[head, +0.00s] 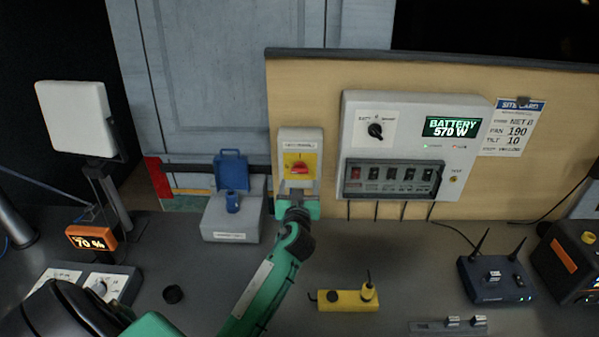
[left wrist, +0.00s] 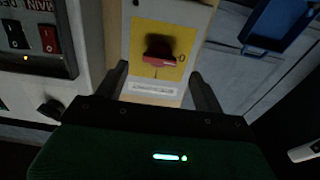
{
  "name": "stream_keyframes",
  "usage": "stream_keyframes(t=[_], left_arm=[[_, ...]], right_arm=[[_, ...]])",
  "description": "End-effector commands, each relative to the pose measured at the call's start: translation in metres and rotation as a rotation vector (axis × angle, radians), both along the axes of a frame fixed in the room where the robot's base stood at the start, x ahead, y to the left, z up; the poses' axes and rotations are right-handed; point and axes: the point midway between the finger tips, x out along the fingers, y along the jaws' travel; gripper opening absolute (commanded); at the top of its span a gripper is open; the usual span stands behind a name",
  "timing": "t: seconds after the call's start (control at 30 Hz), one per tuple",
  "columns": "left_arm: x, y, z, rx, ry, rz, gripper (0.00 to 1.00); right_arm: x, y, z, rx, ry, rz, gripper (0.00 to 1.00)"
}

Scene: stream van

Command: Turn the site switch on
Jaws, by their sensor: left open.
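A red rotary knob (head: 299,168) sits on a yellow plate in a pale switch box (head: 316,141) on the board. I take it to be the site switch; its label is too small to read. Its handle lies roughly level. In the left wrist view the knob (left wrist: 159,57) has a round mark like a 0 beside one end. My left gripper (head: 297,203) is just below the box, pointing at it. In the left wrist view my left gripper (left wrist: 159,82) is open, with its fingers spread to either side of the box and nothing between them touching the knob. My right gripper is not in view.
A power panel (head: 378,103) with a battery display and rocker switches is right of the box. A grey box with a blue latch (head: 231,170) stands left. A yellow device (head: 340,300) and a router (head: 494,280) lie on the counter.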

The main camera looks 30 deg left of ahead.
Motion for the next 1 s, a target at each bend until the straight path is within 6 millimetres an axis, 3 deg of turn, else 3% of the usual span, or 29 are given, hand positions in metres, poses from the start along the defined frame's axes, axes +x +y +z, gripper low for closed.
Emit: stream_keyframes(t=[0.3, 0.73, 0.93, 1.0], left_arm=[[0.037, 0.022, 0.001, 0.000, 0.001, 0.000, 0.69], [0.043, 0.027, 0.000, -0.001, 0.001, 0.000, 0.69], [0.043, 0.026, -0.001, -0.001, 0.001, 0.000, 0.30], [0.043, 0.026, -0.001, -0.001, 0.001, 0.000, 0.25]], right_arm=[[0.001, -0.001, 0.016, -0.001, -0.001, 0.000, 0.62], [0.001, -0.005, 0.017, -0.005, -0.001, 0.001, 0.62], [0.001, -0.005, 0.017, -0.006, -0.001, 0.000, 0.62], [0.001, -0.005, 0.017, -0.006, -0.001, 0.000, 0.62]])
